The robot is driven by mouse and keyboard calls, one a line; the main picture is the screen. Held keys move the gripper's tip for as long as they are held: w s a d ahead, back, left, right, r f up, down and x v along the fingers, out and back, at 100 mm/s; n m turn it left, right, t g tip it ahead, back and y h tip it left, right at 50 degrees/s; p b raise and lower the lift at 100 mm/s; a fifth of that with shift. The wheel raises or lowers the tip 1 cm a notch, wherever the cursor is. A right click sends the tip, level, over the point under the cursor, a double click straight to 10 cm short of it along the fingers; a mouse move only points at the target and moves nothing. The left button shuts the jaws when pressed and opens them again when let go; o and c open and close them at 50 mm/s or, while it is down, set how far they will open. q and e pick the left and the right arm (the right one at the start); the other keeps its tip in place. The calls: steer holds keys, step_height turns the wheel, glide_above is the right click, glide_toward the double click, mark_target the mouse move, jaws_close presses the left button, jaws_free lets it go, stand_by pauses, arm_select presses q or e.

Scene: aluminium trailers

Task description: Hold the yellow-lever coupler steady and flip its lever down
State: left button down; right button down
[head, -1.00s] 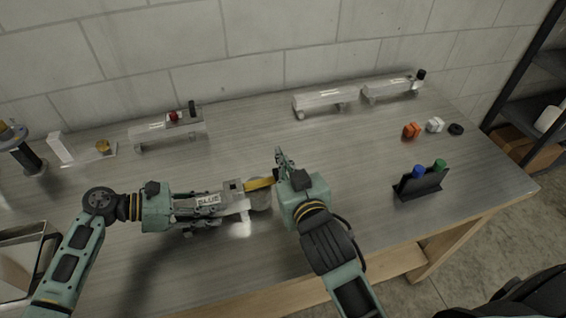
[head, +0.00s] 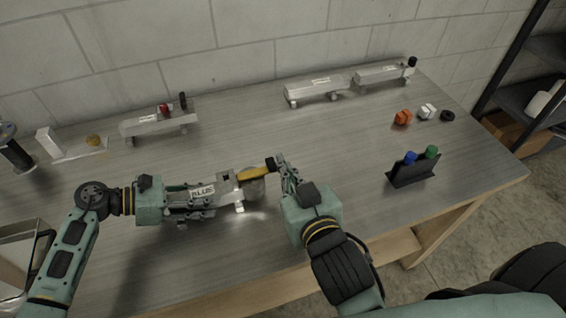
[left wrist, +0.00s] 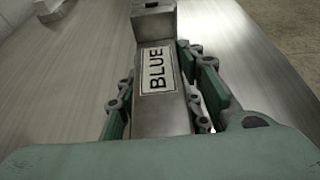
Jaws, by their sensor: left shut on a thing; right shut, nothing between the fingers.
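The coupler is a silver metal body with a white label reading BLUE (head: 202,191); its label also shows in the left wrist view (left wrist: 157,69). My left gripper (head: 207,203) is shut on the body, with its fingers on both sides in the left wrist view (left wrist: 163,100). The yellow lever (head: 253,173) is at the coupler's right end, slanting slightly up to a black tip (head: 270,163). My right gripper (head: 285,168) is shut and empty, its fingertips close beside the black tip. I cannot tell whether they touch it.
A bar with red and black knobs (head: 148,122) stands at back left; two more bars (head: 317,87) (head: 385,74) stand at back right. A black holder (head: 414,176) with blue and green pieces stands at right. Small blocks (head: 402,117) lie behind it. Table between is clear.

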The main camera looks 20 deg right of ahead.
stand_by(0.4)
arm_select(q)
steer(key=c, duration=1.1)
jaws_free()
steer(key=shift+a, duration=0.1)
